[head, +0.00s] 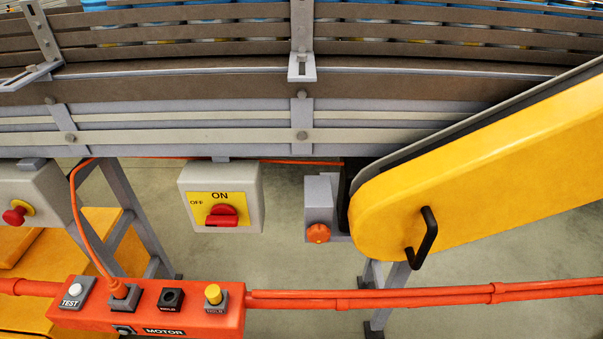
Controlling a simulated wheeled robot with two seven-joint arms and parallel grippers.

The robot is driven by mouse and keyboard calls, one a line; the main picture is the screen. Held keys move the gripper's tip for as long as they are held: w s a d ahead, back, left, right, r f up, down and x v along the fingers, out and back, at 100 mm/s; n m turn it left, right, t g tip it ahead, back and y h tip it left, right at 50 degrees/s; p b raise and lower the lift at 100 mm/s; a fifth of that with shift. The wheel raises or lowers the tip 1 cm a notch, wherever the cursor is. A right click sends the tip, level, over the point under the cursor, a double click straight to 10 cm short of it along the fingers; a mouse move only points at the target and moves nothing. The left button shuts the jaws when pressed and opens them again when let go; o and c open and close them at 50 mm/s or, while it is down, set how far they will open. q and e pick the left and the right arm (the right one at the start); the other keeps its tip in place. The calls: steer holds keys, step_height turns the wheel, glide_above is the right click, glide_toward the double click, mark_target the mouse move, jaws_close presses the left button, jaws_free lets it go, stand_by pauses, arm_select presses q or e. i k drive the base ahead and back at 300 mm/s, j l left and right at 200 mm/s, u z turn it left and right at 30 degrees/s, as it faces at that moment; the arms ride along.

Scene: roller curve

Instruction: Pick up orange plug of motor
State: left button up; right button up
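An orange plug (119,290) sits in a grey socket on top of the orange box (190,318) labelled MOTOR, at the lower left. An orange cable (83,222) rises from the plug and bends back up toward the conveyor. To the right of the plug is a black socket (171,298) with nothing in it. Neither of my grippers is in view.
The box also has a white TEST button (75,288) and a yellow button (213,294). Orange pipes (400,300) run sideways from it. Behind are an ON/OFF switch box (250,205), an emergency stop (16,214), a yellow guard (480,165) and the conveyor (220,115).

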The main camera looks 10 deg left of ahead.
mark_target(118, 288)
steer(key=u, duration=1.95)
